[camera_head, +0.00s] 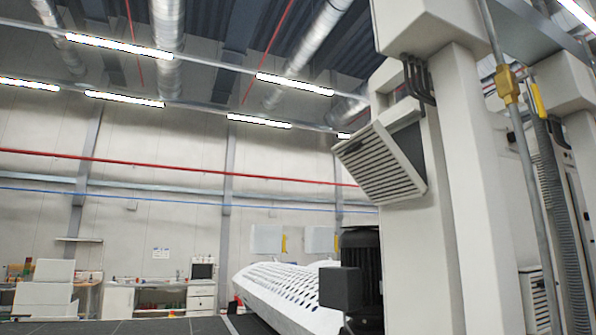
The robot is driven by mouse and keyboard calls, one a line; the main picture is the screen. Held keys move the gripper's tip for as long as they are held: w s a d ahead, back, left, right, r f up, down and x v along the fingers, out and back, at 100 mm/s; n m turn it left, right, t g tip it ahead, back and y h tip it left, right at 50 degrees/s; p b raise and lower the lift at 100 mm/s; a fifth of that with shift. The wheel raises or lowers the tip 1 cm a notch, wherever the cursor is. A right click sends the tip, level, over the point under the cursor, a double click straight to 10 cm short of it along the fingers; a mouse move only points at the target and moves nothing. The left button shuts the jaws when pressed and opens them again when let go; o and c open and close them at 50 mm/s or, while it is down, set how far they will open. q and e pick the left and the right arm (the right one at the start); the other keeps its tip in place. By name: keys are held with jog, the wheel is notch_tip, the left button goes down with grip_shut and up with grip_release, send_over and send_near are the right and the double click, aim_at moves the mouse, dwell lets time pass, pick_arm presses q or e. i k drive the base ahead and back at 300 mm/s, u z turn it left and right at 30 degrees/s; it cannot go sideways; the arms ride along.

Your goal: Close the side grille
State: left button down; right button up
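The side grille (378,164) is a white slatted panel on the side of the large white machine (468,190), right of the middle. It is tilted out from the machine, leaving a dark wedge-shaped gap between its upper edge and the machine wall. Its lower edge lies near the machine's side. Neither of my grippers is in view.
A black motor (362,262) and a white perforated cover (290,292) stand low beside the machine. A grey pipe (525,160) runs down at the right. White cabinets and benches (160,297) stand far back at the left. The space left of the grille looks clear.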

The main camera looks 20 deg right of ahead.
aim_at(381, 169)
jog(key=i, duration=0.65)
jog(key=z, duration=0.65)
jog(key=i, duration=0.55)
jog(key=z, duration=0.5)
